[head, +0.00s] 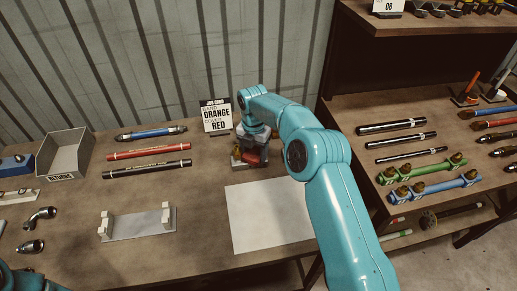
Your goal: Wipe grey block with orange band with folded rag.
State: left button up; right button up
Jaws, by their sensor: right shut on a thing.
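My right gripper (255,140) is at the back of the bench, just in front of the job card. It points down and is shut on a small dark reddish thing, which looks like the folded rag (257,153). Close under and beside it is a small greyish block with an orange-toned part (238,156), mostly hidden by the gripper. I cannot tell whether rag and block touch. Only a piece of my left arm shows at the bottom left corner; its gripper is out of view.
A job card (215,116) stands behind. A white sheet (266,214) lies in front.

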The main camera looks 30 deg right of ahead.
jog(key=shift+w+a+f, duration=0.1)
jog(key=shift+w+a, duration=0.05)
jog(key=shift+a, duration=0.45)
jog(key=shift+w+a, duration=0.15)
jog(key=shift+a, duration=0.45)
jog(key=shift+p, duration=0.4)
jog(key=shift+d, duration=0.3)
jog(key=shift+s+d+f, duration=0.1)
jog(key=shift+s+d, duration=0.1)
jog(key=shift+d, duration=0.3)
jog(key=shift+s+d, duration=0.2)
jog(key=shift+d, duration=0.3)
jog(key=shift+s+d, duration=0.25)
jog(key=shift+d, duration=0.65)
jog(key=shift+s+d, duration=0.2)
jog(key=shift+d, duration=0.65)
jog(key=shift+a, duration=0.1)
notch_tip(320, 180, up, 6)
jog(key=p, duration=0.4)
jog(key=shift+w+r, duration=0.1)
jog(key=shift+r, duration=0.1)
jog(key=shift+f, duration=0.1)
